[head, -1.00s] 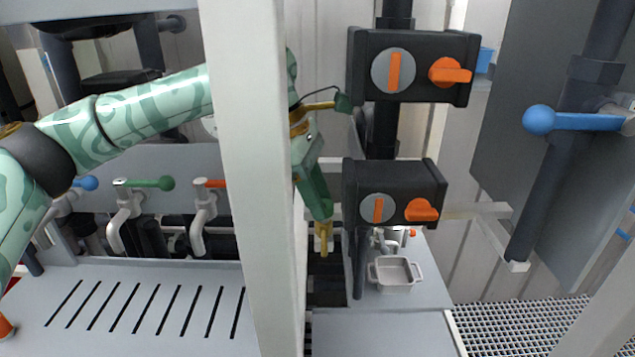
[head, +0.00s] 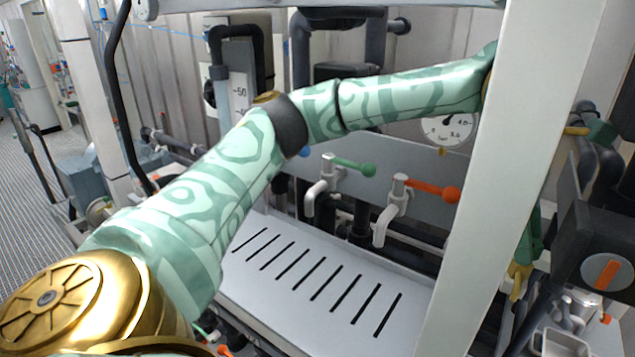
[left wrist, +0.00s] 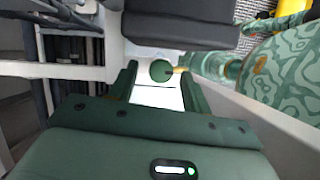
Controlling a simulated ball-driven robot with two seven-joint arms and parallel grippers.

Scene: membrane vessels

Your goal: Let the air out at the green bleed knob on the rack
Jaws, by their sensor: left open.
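The green bleed knob (left wrist: 161,70) shows in the left wrist view as a round dark green ball with a short brass stem on its right. My left gripper (left wrist: 161,86) is open, with one finger on each side of the knob in that view. I cannot tell whether a finger touches it. In the head view my left gripper (head: 526,258) is partly hidden behind the white post, pointing down, with a brass part just below its fingers. The knob itself is not clear there. My right gripper is not in view.
The white post (head: 515,170) stands in front of my left wrist. A black box with an orange dial (head: 606,271) is close on the right. Green-handled (head: 355,166) and orange-handled (head: 432,190) taps sit left of the post above a slotted tray (head: 300,285).

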